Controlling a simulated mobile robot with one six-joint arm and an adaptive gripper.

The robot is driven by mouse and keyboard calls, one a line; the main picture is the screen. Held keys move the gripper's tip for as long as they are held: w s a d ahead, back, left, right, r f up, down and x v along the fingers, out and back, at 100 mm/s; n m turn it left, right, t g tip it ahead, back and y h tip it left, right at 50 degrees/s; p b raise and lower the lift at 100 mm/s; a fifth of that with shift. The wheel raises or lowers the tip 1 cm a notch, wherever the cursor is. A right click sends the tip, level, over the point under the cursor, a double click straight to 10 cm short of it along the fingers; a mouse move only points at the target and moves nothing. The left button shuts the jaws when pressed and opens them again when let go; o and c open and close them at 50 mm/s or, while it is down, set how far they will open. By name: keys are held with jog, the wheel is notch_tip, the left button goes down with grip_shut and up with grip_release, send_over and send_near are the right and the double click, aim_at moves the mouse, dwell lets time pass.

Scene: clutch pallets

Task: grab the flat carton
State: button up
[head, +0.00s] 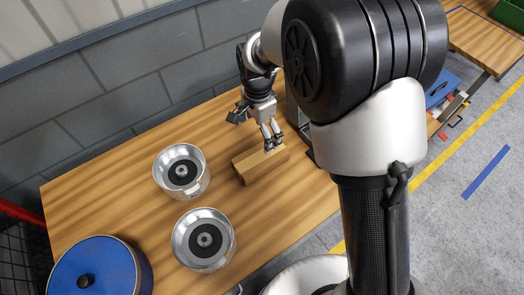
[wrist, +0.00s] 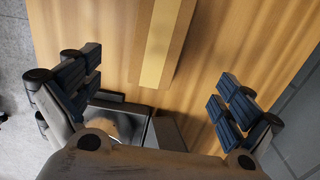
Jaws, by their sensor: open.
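The flat carton (head: 258,165) is a long, low tan box lying on the wooden table. In the wrist view the carton (wrist: 161,45) runs up the middle to the top edge, with its far end cut off. My gripper (head: 271,139) is just above the carton in the head view. In the wrist view my gripper (wrist: 158,92) has its dark finger pads wide apart, with nothing between them. The carton's near end lies ahead of the gap between the pads. I cannot tell the exact height above it.
Two round metal clutch housings (head: 203,239) (head: 181,171) stand left of the carton on the table (head: 110,200). A blue lidded pot (head: 105,262) is at the front left. A grey block wall (head: 120,85) runs behind. A dark-framed metal thing (wrist: 165,137) lies below the gripper.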

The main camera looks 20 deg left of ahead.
aim_at(261, 156)
jog(key=f+b, duration=0.4)
jog(key=f, duration=1.1)
jog(key=shift+d, duration=0.2)
jog(key=c, duration=1.3)
jog(key=shift+r, duration=0.15)
